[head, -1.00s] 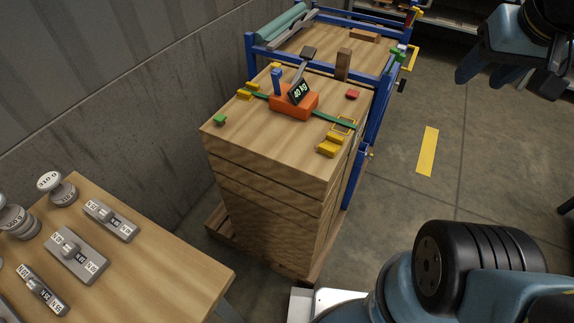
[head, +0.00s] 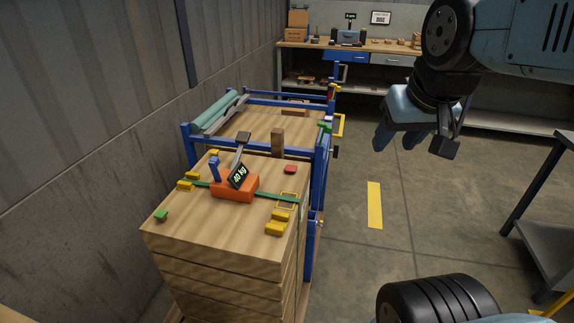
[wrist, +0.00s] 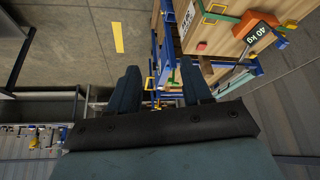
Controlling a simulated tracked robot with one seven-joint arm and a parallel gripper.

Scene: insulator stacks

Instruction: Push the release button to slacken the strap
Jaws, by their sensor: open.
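An orange strap tensioner (head: 235,188) with a "40 kg" display (head: 237,176), a grey lever and a blue upright handle (head: 214,169) sits on top of the wooden stack (head: 200,232). A green strap (head: 272,196) runs from it across the top to both sides. A small red block or button (head: 290,169) lies right of it; I cannot tell which is the release button. My gripper (head: 402,140) is open and empty, in the air right of the stack, well apart from it. The wrist view shows both fingers (wrist: 160,90), with the tensioner (wrist: 255,24) at upper right.
Yellow corner pieces (head: 277,228) and a small green piece (head: 161,216) lie on the stack. A blue frame (head: 316,185) with a wooden deck stands behind. A concrete wall is at left. A workbench (head: 375,48) stands at the back, and a grey table (head: 550,235) at right. Open floor lies between.

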